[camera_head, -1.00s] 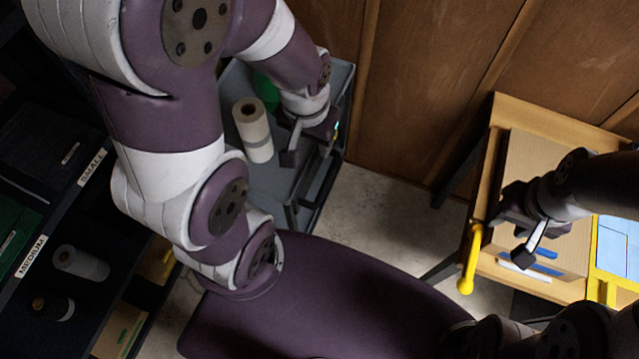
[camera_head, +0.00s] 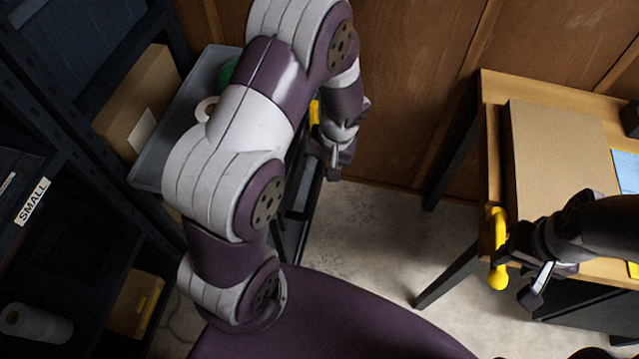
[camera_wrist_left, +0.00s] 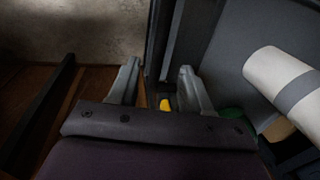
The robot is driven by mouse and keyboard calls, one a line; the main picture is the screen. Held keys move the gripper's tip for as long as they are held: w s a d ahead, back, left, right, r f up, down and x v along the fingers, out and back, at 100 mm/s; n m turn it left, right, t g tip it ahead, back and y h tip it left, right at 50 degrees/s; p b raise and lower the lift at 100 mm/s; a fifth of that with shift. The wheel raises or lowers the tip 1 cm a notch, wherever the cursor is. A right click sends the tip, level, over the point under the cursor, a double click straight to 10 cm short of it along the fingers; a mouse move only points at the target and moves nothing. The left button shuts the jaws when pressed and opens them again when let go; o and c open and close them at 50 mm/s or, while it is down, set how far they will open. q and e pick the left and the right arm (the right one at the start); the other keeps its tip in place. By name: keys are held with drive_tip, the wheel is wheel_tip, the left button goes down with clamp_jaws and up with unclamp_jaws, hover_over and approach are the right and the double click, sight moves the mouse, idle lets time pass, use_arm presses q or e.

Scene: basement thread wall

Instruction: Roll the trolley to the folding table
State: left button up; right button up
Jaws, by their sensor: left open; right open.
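The trolley (camera_head: 158,158) is a grey tray on a dark frame at the left, beside the shelving. My left arm crosses it and hides much of it. My left gripper (camera_head: 332,165) is open just off its right side. In the left wrist view the trolley's dark edge (camera_wrist_left: 170,50) lies between or just beyond the open fingers (camera_wrist_left: 160,88); contact cannot be told. A white roll (camera_wrist_left: 280,75) lies in the tray. The folding table (camera_head: 493,150) stands at the right against the wall. My right gripper (camera_head: 518,272) is open at its near left corner, by a yellow handle-like thing (camera_head: 498,250).
Dark shelving (camera_head: 90,225) with a SMALL label and cardboard boxes (camera_head: 150,90) stands close on the left. A wooden wall (camera_head: 410,90) closes the back. Bare concrete floor (camera_head: 365,235) lies between trolley and table. A board (camera_head: 555,150) lies on the table.

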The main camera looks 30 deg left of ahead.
sight(315, 185)
use_arm(q)
drive_tip(key=f, duration=0.2)
drive_tip(key=a+f, duration=0.1)
drive_tip(key=f, duration=0.2)
drive_tip(key=f+b, duration=0.1)
drive_tip(key=f, duration=0.2)
drive_tip(key=shift+s+a+f, duration=0.1)
drive_tip(key=shift+a+f, duration=0.05)
drive_tip(key=shift+a, duration=0.2)
clamp_jaws()
